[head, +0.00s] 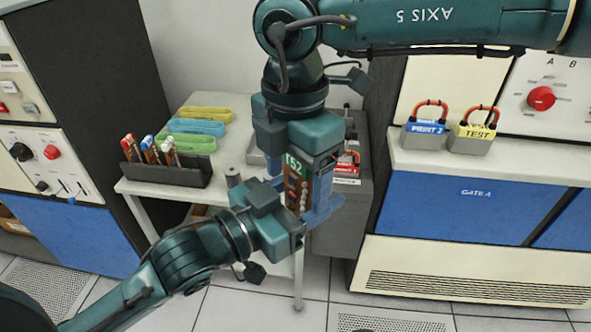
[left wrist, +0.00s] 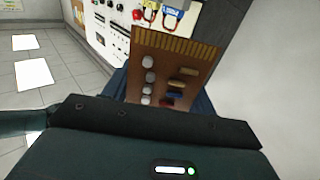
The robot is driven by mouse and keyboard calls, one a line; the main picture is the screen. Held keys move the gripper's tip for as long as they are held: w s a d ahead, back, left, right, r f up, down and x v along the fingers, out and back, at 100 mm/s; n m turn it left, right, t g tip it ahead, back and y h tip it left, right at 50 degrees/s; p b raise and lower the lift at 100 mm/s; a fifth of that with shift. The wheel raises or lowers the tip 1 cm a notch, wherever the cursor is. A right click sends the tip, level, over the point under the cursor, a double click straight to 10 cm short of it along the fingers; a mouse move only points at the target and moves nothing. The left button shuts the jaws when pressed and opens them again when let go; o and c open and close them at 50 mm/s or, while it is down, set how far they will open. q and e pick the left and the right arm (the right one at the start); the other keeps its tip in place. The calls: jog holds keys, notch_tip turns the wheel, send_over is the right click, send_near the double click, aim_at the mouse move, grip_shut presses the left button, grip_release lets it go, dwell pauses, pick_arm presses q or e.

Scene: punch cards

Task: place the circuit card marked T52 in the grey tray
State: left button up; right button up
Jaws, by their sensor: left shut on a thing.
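The circuit card marked T52 (head: 297,190) is brown with a green label at its top, and hangs upright between my two grippers. In the left wrist view the card (left wrist: 165,75) shows a gold contact edge and a row of components. My left gripper (head: 303,222) is shut on the card from the lower left. My right gripper (head: 315,172) points down over the card's label end; whether its jaws are closed on it is hidden.
Padlocks (head: 424,128) sit on the right cabinet (head: 480,165).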

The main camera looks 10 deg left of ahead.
jog(key=c, duration=0.7)
pick_arm(q)
jog(key=o, duration=1)
pick_arm(e)
jog(key=shift+c, duration=0.9)
pick_arm(q)
jog(key=shift+o, duration=0.2)
jog(key=shift+f, duration=0.1)
